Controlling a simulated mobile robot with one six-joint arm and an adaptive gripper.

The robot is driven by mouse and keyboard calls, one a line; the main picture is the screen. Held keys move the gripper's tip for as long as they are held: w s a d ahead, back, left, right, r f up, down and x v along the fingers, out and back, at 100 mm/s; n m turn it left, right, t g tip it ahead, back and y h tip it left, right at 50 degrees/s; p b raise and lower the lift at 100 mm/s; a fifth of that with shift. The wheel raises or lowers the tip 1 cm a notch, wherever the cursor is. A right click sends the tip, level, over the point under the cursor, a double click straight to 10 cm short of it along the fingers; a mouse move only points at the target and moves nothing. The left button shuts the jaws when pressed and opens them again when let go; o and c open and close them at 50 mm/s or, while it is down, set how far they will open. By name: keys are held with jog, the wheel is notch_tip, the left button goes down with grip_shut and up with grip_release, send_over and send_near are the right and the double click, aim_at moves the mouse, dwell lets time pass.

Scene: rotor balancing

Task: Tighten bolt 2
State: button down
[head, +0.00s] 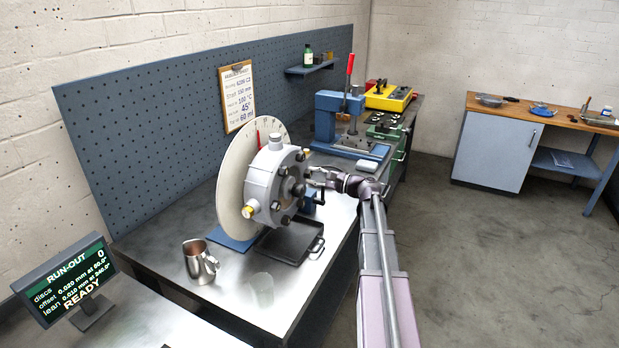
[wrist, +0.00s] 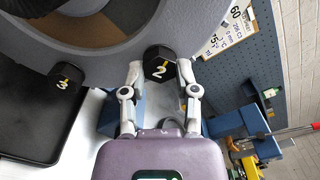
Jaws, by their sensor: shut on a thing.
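Bolt 2 (wrist: 158,67) is a black hex head marked with a white 2 and a yellow line, on the rim of the grey round housing. My gripper (wrist: 160,72) has one finger on each side of this head and is shut on it. In the head view my gripper (head: 314,177) reaches the right side of the grey housing (head: 258,186), and bolt 2 cannot be made out there. Bolt 3 (wrist: 65,78), a similar black head marked 3, sits to the left on the same housing.
A large pale disc (head: 232,172) stands behind the housing. A black tray (head: 291,246) lies below it, with a metal jug (head: 199,262) to the left. A screen (head: 68,280) reads READY. A blue press (head: 335,103) stands farther back. The floor at right is clear.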

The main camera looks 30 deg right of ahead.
jog(key=m, duration=0.4)
jog(key=shift+s+f+m, duration=0.15)
jog(key=shift+m, duration=0.15)
dwell(0.4)
jog(key=shift+c, duration=1.8)
grip_release()
jog(key=shift+d, duration=0.1)
jog(key=v, duration=1.1)
jog(key=shift+s+d, duration=0.25)
jog(key=shift+s, duration=0.1)
